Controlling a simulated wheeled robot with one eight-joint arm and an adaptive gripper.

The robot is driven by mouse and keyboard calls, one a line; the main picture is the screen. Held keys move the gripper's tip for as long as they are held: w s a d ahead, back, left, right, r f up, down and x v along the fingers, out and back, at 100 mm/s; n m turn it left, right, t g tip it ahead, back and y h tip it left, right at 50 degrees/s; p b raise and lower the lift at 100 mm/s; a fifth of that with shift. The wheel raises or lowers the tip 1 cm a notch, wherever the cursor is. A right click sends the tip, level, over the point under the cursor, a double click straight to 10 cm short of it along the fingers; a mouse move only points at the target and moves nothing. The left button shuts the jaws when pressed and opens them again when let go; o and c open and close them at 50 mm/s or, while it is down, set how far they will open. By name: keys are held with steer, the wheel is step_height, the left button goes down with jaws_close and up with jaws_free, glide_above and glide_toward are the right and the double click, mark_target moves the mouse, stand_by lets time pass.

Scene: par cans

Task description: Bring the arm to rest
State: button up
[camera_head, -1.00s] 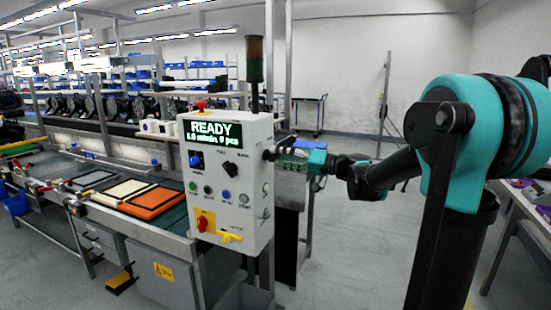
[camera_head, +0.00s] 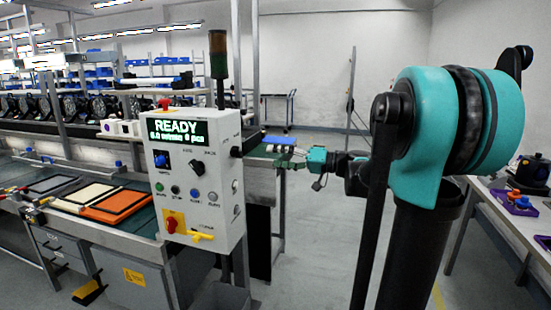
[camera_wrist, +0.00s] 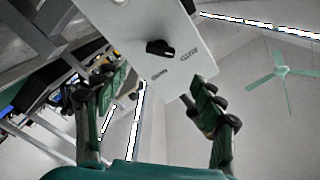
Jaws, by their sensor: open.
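My gripper (camera_head: 283,151) is at the right of the white control box (camera_head: 198,215) in the head view, with the arm stretched back to my shoulder at the right. In the wrist view my gripper (camera_wrist: 155,100) has its two fingers spread wide, with nothing between them. Beyond the fingertips the white control box (camera_wrist: 130,25) shows a side face with a black knob (camera_wrist: 162,47). A gap seems to lie between the fingers and the box, but the right fingertip overlaps the box's edge in that view.
The box's display (camera_head: 174,128) reads READY. A stack light (camera_head: 218,55) rises behind it. A conveyor bench with an orange tray (camera_head: 118,204) lies left. A table with a purple tray (camera_head: 513,203) stands right. Grey floor (camera_head: 310,255) is open between.

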steer(key=s+a+f+m+g+h, duration=0.15)
steer(key=s+f+h, duration=0.45)
steer(key=f, duration=0.7)
steer(key=s+d+f+m+h, duration=0.1)
steer(key=s+d+f+h, duration=0.4)
steer(key=s+d+f, duration=0.3)
steer(key=s+d+f+m+h, duration=0.1)
steer(key=s+d+f+h, duration=0.5)
steer(key=f, duration=0.6)
steer(key=s+d, duration=0.2)
steer(key=s, duration=0.1)
steer(key=shift+f+m, duration=0.35)
steer(key=shift+f, duration=0.05)
steer(key=shift+g, duration=0.25)
